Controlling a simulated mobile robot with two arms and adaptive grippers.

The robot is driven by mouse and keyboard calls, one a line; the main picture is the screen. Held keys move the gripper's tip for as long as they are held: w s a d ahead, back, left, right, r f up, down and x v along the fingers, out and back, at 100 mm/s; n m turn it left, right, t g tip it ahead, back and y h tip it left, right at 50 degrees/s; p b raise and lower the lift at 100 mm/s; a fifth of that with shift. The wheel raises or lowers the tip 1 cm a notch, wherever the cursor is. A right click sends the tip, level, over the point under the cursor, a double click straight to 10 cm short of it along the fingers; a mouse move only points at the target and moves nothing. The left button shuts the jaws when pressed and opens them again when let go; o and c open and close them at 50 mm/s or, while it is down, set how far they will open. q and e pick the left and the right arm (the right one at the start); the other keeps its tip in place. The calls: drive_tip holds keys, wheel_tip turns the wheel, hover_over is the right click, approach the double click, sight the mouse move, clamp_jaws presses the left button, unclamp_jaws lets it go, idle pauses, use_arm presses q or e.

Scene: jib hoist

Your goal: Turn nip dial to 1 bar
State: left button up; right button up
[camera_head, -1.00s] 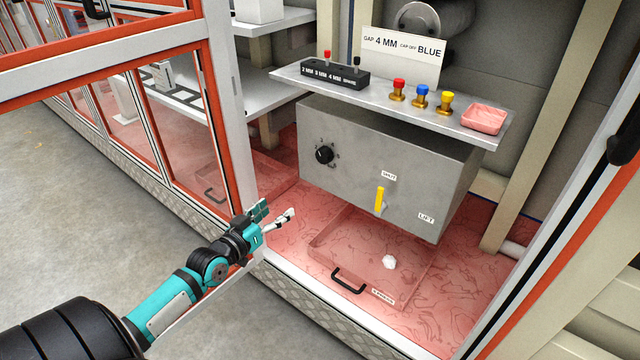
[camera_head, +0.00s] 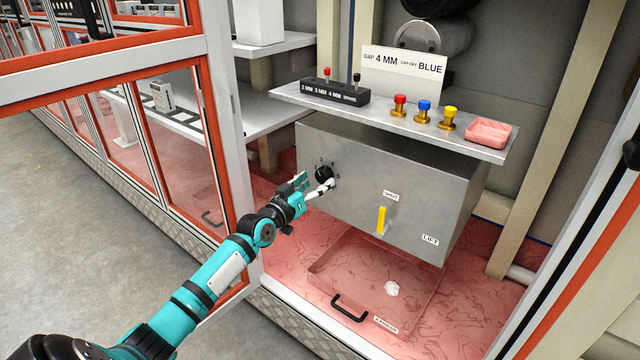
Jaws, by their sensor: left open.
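The nip dial (camera_head: 323,172) is a round black knob on the left part of the grey box's front face, with small marks around it. The marks are too small to read. My left gripper (camera_head: 318,184) comes in from the lower left and is open. Its fingers are at the dial's lower left side and partly overlap it in the view. I cannot tell whether they touch it. My right gripper is not in view.
The grey box (camera_head: 410,205) also bears a yellow lever (camera_head: 382,220). A shelf (camera_head: 390,112) above it holds a gap block (camera_head: 320,92), coloured knobs and a pink tray (camera_head: 487,132). A red-orange door frame (camera_head: 220,150) stands close left of my arm.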

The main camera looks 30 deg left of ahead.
use_arm(q)
drive_tip(key=shift+w, duration=1.3)
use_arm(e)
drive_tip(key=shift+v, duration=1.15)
use_arm(q)
drive_tip(key=shift+c, duration=0.4)
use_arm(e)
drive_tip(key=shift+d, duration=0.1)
use_arm(q)
drive_tip(key=c, duration=1.1)
